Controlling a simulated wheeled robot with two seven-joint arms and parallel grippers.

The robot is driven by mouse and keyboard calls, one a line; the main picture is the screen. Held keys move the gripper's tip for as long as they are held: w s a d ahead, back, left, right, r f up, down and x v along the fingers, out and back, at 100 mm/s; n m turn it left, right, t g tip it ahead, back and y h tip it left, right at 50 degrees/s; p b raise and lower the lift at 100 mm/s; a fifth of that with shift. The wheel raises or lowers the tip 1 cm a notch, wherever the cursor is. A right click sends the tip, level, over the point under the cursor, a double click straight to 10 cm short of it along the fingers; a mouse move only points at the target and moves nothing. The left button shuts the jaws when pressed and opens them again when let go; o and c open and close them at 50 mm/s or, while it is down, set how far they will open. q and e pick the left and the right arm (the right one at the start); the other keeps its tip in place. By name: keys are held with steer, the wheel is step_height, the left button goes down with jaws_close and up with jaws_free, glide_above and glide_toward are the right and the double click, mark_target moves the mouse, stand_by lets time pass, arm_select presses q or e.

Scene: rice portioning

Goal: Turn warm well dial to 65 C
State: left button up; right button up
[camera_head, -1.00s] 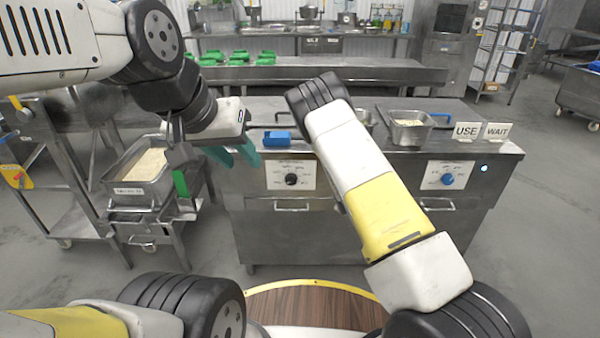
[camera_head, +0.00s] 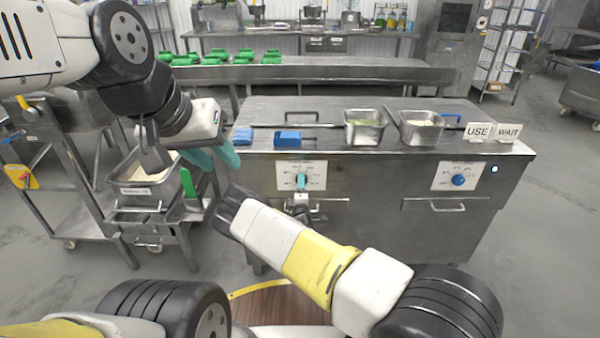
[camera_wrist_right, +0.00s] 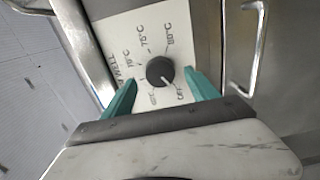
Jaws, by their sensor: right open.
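The warm well dial (camera_wrist_right: 160,71) is a black round knob on a white panel in the right wrist view. Its white pointer faces lower right, towards the OFF mark. My left gripper (camera_head: 219,160) is open and empty, left of the counter.
A second panel with a blue dial (camera_head: 459,181) is at right on the steel counter (camera_head: 390,165). Two metal pans (camera_head: 365,140) (camera_head: 421,138), blue blocks (camera_head: 287,138) and USE/WAIT signs (camera_head: 478,131) are on top. A rice pan (camera_head: 147,190) stands at left. Drawer handles stick out below the panels.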

steer(key=shift+w, duration=1.4)
steer(key=c, duration=1.4)
steer(key=shift+o, duration=0.2)
steer(key=shift+d+m, duration=0.1)
steer(key=shift+m, duration=0.2)
steer(key=shift+s+f+m, duration=0.1)
steer(key=shift+m, duration=10)
